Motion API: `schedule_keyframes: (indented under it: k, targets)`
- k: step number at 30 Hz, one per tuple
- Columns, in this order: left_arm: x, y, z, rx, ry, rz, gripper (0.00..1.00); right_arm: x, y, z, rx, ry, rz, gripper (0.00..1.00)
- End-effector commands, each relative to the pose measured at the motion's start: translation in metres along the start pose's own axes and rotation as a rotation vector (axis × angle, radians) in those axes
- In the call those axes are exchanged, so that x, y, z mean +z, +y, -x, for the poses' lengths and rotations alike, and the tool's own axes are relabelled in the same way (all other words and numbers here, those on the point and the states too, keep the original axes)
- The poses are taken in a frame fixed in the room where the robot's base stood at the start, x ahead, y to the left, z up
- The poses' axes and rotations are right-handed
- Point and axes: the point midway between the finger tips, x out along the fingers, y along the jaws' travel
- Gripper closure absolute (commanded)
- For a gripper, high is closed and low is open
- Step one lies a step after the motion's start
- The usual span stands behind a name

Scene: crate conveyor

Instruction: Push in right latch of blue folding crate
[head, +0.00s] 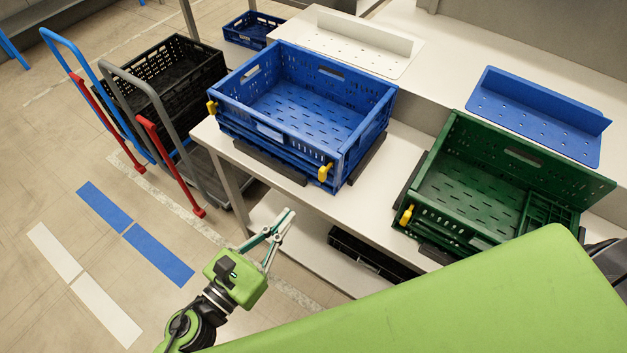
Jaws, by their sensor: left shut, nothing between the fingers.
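The blue folding crate (354,142) stands open and empty on the white table, walls up. Its right latch (325,172) is a yellow tab at the near right corner, and it appears to stick out from the wall. A second yellow latch (212,107) sits at the crate's left corner. My left gripper (283,224) is shut and empty, below and to the left of the right latch, in front of the table edge and apart from the crate. My right gripper is not in view.
A green crate (563,177) with a yellow latch (406,214) stands to the right on the table (384,166). Black crates (215,73) on a trolley stand at the left. A blue perforated panel (538,111) and a white one (388,63) lie behind.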

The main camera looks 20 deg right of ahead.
Motion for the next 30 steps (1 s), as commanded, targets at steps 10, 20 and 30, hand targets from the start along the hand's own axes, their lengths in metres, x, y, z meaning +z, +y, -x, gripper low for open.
schedule_keyframes:
  k: [10,20,30]
  targets:
    - [0.004,0.000,-0.074,0.001,-0.002,0.004,1.00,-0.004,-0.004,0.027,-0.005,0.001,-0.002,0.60]
    - [0.001,0.000,-0.100,0.000,0.000,0.003,1.00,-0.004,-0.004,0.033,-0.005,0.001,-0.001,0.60]
    - [0.000,0.000,-0.102,0.001,0.000,0.003,1.00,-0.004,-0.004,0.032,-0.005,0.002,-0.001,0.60]
